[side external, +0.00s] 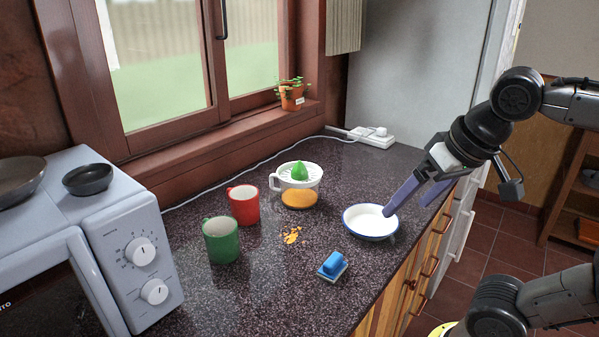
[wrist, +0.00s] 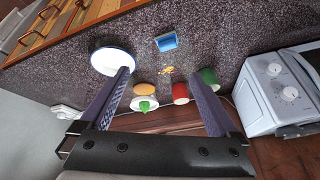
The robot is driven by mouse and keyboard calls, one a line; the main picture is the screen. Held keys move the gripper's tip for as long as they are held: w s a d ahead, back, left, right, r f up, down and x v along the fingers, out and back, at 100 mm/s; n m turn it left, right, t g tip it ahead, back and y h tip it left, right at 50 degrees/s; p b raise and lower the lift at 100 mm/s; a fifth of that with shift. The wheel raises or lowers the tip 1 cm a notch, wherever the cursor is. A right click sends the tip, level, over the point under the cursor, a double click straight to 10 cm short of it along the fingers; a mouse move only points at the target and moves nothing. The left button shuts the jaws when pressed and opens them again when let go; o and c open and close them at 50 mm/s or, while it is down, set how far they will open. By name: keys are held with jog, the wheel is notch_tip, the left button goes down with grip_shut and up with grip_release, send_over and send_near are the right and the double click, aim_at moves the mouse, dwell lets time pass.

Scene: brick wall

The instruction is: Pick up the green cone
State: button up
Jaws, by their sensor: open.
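The green cone (side external: 299,171) is the reamer on top of a white citrus juicer (side external: 283,184) with an orange-filled bowl, standing upright on the counter near the window. In the wrist view the cone (wrist: 146,106) shows between my fingers, toward the middle. My gripper (side external: 413,194) is open and empty, above and beside the white bowl at the counter's right edge. It is well to the right of the cone and apart from it. In the wrist view my gripper (wrist: 166,85) has its two fingers spread wide.
A white bowl (side external: 371,222) lies below my fingers. A red mug (side external: 244,205) and green mug (side external: 221,240) stand left of the juicer. A blue sponge (side external: 332,264) and orange crumbs (side external: 292,236) lie in front. A microwave (side external: 125,245) is at left; a potted plant (side external: 292,97) sits on the sill.

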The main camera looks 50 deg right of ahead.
jog(key=w+d+r+m+g+h, duration=0.15)
jog(key=w+d+r+m, duration=0.25)
jog(key=w+r+m, duration=0.55)
jog(key=m+g+h, duration=0.2)
jog(key=m+g, duration=0.1)
jog(key=g, duration=0.1)
send_over(297, 165)
jog(key=a, duration=0.5)
notch_tip(297, 165, down, 10)
jog(key=x, duration=0.8)
jog(key=shift+d+f, duration=0.2)
jog(key=shift+d, duration=0.05)
jog(key=shift+x, duration=2.8)
jog(key=shift+a, duration=0.15)
jog(key=shift+c, duration=0.2)
